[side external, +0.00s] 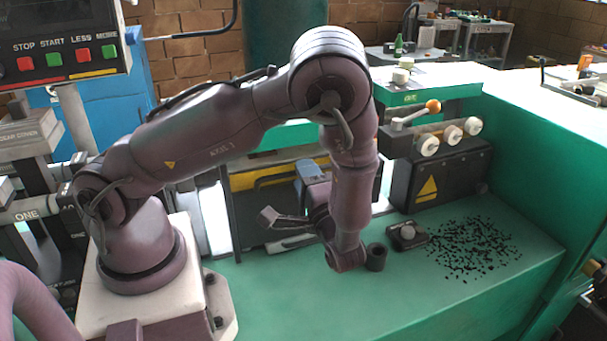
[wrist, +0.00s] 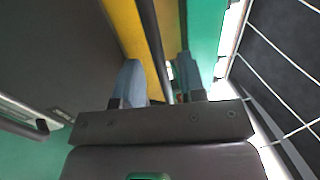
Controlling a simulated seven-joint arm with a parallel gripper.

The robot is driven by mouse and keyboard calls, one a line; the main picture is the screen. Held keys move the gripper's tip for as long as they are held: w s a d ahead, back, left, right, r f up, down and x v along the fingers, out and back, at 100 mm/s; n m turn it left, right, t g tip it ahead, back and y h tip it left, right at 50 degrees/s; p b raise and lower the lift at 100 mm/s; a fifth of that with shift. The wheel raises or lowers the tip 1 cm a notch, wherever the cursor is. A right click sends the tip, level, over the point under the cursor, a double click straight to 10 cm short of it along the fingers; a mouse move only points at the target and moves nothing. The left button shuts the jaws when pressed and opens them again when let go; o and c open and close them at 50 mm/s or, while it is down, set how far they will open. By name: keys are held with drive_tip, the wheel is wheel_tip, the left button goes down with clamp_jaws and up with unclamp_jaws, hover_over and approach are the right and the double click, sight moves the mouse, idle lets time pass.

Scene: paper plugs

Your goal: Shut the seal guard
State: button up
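A dark panel with a yellow upper edge (side external: 265,183) stands upright behind my arm in the side external view; it appears to be the seal guard, but I cannot tell how far open it is. A yellow strip (wrist: 122,22) and a dark bar (wrist: 150,35) run through the view behind and between the fingers. I see no clear contact.
A dark cylinder (side external: 376,257) and a small dark block with a round knob (side external: 407,236) stand right of my wrist. Black bits (side external: 475,250) are scattered on the green bench (side external: 440,295). A dark box with a yellow triangle (side external: 428,189) stands behind them. The bench front is clear.

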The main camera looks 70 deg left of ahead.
drive_tip(key=shift+a+r, duration=0.1)
drive_tip(key=shift+a, duration=0.45)
clamp_jaws()
drive_tip(key=shift+r, duration=3.7)
unclamp_jaws()
drive_tip(key=d+f, duration=0.2)
drive_tip(key=d, duration=1)
drive_tip(key=shift+d+f, duration=0.3)
drive_tip(key=shift+d, duration=0.1)
